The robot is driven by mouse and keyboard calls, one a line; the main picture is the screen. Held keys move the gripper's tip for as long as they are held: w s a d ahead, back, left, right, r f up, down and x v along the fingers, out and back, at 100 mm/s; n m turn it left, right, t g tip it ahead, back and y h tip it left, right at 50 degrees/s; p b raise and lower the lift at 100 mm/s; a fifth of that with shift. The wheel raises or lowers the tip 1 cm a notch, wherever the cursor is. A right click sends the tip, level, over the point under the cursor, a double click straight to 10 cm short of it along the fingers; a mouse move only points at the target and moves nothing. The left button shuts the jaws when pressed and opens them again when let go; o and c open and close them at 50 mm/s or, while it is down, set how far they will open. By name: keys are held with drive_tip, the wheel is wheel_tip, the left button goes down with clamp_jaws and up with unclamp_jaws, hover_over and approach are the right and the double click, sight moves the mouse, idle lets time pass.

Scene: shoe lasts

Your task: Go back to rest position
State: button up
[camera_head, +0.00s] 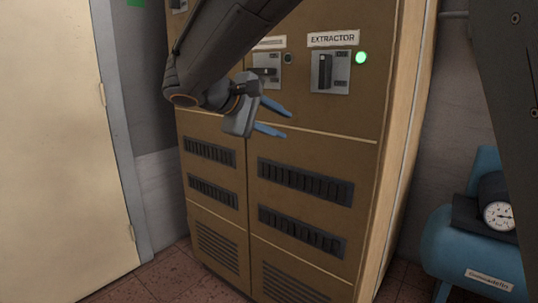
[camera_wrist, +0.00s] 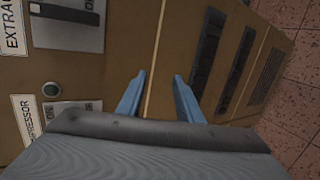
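My gripper (camera_head: 273,118) is in front of the brown electrical cabinet (camera_head: 310,240), below its row of switches. Its two blue fingers are apart with nothing between them. In the wrist view my gripper (camera_wrist: 160,88) also shows open and empty, with the cabinet front (camera_wrist: 125,45) beyond the fingertips. The EXTRACTOR switch (camera_head: 325,71) has an upright black handle, and a green lamp (camera_head: 361,57) beside it is lit. The switch to its left (camera_head: 267,70) is partly hidden by my arm. A dark lamp (camera_head: 288,58) stands beside that one.
A cream door (camera_head: 60,150) is at the left. A blue compressor tank (camera_head: 470,250) with a pressure gauge (camera_head: 499,215) stands on the floor at the right of the cabinet. Dark slotted vents (camera_head: 305,182) line the cabinet front. A little red tiled floor (camera_head: 160,280) shows at the bottom left.

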drive_tip(key=s+d+f+m+g+y, duration=0.25)
drive_tip(key=s+d+f+g, duration=0.35)
drive_tip(key=s+f, duration=0.65)
drive_tip(key=s+f+m+g+y, duration=0.2)
drive_tip(key=s+f+y, duration=0.25)
drive_tip(key=s, duration=0.55)
drive_tip(key=s+f+m+g+y, duration=0.1)
drive_tip(key=s+f+m+y, duration=0.15)
drive_tip(key=s+f, duration=0.55)
drive_tip(key=s+d+r+m+p, duration=0.1)
drive_tip(key=d+r+p, duration=0.4)
drive_tip(key=r+p, duration=0.3)
drive_tip(key=s+d+r+m+p, duration=0.1)
drive_tip(key=d+r+p, duration=0.5)
drive_tip(key=p, duration=0.7)
wheel_tip(320, 180, up, 2)
drive_tip(key=shift+d+m+p, duration=0.3)
drive_tip(key=shift+m+p, duration=0.1)
drive_tip(key=shift+m, duration=0.1)
drive_tip(key=shift+h, duration=0.25)
